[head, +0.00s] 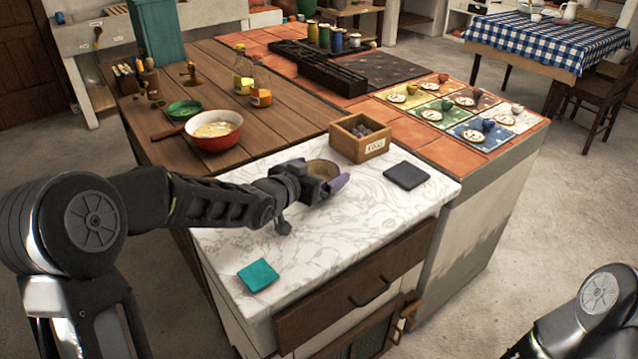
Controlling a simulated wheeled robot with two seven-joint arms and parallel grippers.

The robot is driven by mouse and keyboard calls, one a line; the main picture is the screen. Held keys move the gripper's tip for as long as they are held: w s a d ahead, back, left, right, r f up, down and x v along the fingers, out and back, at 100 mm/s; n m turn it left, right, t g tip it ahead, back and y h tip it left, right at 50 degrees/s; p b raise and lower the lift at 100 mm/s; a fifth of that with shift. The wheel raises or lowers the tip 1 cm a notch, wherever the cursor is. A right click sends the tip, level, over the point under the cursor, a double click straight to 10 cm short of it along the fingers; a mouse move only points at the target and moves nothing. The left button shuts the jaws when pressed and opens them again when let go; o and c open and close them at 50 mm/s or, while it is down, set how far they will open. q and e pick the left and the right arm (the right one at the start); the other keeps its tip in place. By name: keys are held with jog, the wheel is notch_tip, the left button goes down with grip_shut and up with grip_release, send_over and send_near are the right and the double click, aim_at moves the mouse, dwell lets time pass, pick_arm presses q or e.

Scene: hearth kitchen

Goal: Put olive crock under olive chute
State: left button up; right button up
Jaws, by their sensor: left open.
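My left gripper (328,185) is over the white patterned counter (345,232), beside a round tan-olive vessel (322,168) that it partly hides. The gripper is open; I cannot tell whether it touches the vessel. Several small coloured jars (336,40) stand at the far end of the counter behind a dark slatted rack (318,68). I cannot tell for sure which vessel is the olive crock. I cannot make out an olive chute. My right arm shows only at the lower right; its gripper is out of view.
A wooden box (360,140) and a dark square pad (406,175) lie near the gripper. A teal square (258,275) is at the front. A red bowl (214,133), bottles (261,90) and a green dish (184,109) stand on the wood. Coloured mats (435,115) with cups are at right.

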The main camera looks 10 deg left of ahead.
pick_arm(q)
jog(key=shift+c, duration=0.2)
jog(key=shift+r, duration=0.1)
jog(key=c, duration=1.7)
notch_tip(320, 180, up, 10)
jog(key=shift+p, duration=1.1)
jog(key=shift+c, duration=0.2)
